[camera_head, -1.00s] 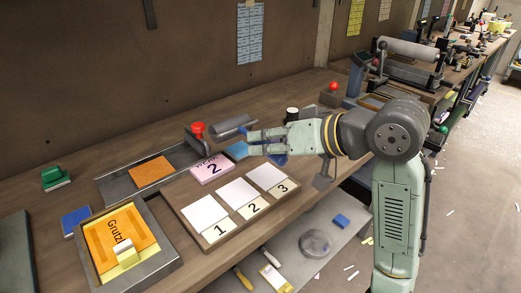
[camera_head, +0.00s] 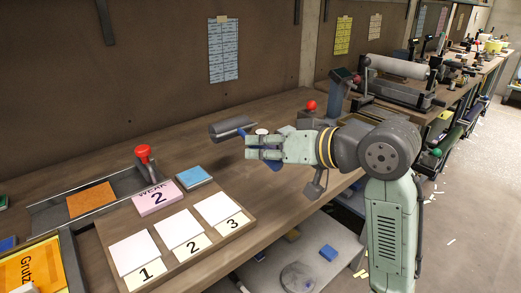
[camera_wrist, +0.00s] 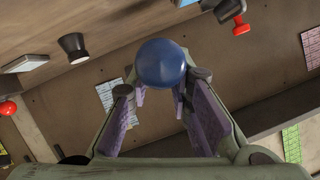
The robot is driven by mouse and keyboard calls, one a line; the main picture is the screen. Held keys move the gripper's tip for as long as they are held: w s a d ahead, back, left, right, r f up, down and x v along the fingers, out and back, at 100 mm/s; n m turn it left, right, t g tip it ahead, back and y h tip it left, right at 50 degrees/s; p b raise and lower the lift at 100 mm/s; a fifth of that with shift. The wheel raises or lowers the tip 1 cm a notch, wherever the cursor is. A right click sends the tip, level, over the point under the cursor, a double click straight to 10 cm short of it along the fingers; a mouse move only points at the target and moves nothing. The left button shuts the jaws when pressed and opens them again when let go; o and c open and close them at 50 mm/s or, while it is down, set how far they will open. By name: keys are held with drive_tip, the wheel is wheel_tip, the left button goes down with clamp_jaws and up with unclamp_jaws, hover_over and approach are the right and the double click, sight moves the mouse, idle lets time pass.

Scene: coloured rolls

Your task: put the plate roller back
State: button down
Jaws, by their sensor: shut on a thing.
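The plate roller shows a dark grey cylinder (camera_head: 230,127) in the head view, just beyond my fingertips and seemingly raised above the bench. My gripper (camera_head: 250,147) is shut on its handle, most of which the fingers hide. A blue bit shows under the fingers. In the wrist view, the handle's round blue end (camera_wrist: 162,64) sits between my two fingers (camera_wrist: 160,88), and the cylinder is hidden. A metal tray (camera_head: 125,187) with an orange pad and a red-knobbed part at its end lies on the bench at left.
A pink block marked 2 (camera_head: 154,198) and a blue pad (camera_head: 193,177) lie left of my gripper. A wooden board with numbered cards (camera_head: 217,208) lies in front. A white-topped item (camera_head: 262,132) stands close behind my fingers. Bare bench (camera_head: 175,140) shows at the back.

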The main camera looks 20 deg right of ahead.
drive_tip(key=b, duration=0.6)
hover_over(263, 196)
drive_tip(key=shift+f, duration=3.5)
drive_tip(key=shift+w+f+b, duration=0.1)
drive_tip(key=shift+f+b, duration=0.8)
drive_tip(key=shift+f, duration=0.3)
drive_tip(key=c, duration=1.4)
unclamp_jaws()
drive_tip(key=shift+o, duration=0.2)
drive_tip(key=v, duration=1.2)
